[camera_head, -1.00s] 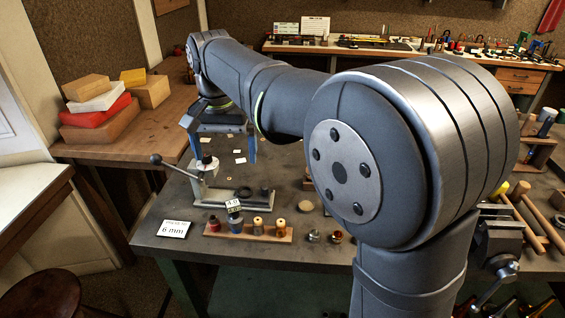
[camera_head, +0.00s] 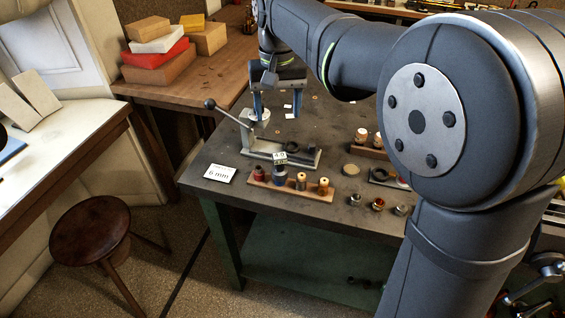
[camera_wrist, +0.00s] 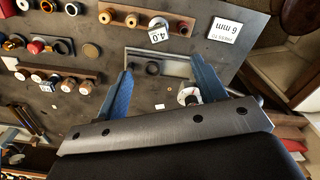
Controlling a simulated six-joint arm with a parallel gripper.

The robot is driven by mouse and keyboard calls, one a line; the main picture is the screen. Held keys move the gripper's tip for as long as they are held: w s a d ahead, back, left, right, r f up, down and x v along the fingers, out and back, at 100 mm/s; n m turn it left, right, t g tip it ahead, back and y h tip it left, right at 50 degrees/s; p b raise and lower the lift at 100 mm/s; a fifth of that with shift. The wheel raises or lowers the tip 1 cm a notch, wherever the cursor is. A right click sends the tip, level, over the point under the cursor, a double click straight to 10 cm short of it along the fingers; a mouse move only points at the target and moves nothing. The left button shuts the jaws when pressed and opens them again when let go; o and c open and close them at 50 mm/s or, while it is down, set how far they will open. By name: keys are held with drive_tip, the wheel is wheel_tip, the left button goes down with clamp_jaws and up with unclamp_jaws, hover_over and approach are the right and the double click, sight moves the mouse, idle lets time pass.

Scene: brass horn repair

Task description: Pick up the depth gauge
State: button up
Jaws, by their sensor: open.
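What looks like the depth gauge (camera_head: 280,159) is a small dark piece with a pale readout showing 4.0. It stands at the wooden strip of spools, in front of the lever press (camera_head: 258,148). The wrist view shows its readout (camera_wrist: 158,35) beyond my fingertips. My gripper (camera_head: 277,106) is open and empty, with blue fingers pointing down above the back of the press. The gauge's lower part is partly hidden.
A wooden strip (camera_head: 318,191) holds several spools beside the gauge. A card (camera_head: 220,173) reading 6 mm lies left of it. The press lever (camera_head: 211,104) sticks up left of my gripper. Loose metal parts (camera_head: 378,204) lie to the right.

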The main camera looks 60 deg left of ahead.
drive_tip(key=f+n, duration=0.1)
drive_tip(key=n, duration=0.2)
approach(280, 166)
drive_tip(key=shift+n, duration=0.3)
drive_tip(key=f, duration=0.3)
drive_tip(key=a+f, duration=0.1)
drive_tip(key=f, duration=0.2)
drive_tip(key=shift+a, duration=0.15)
drive_tip(key=shift+w+f, duration=0.15)
drive_tip(key=shift+f, duration=1.25)
drive_tip(key=shift+w+f, duration=0.1)
drive_tip(key=shift+f, duration=1.25)
drive_tip(key=shift+c, duration=0.2)
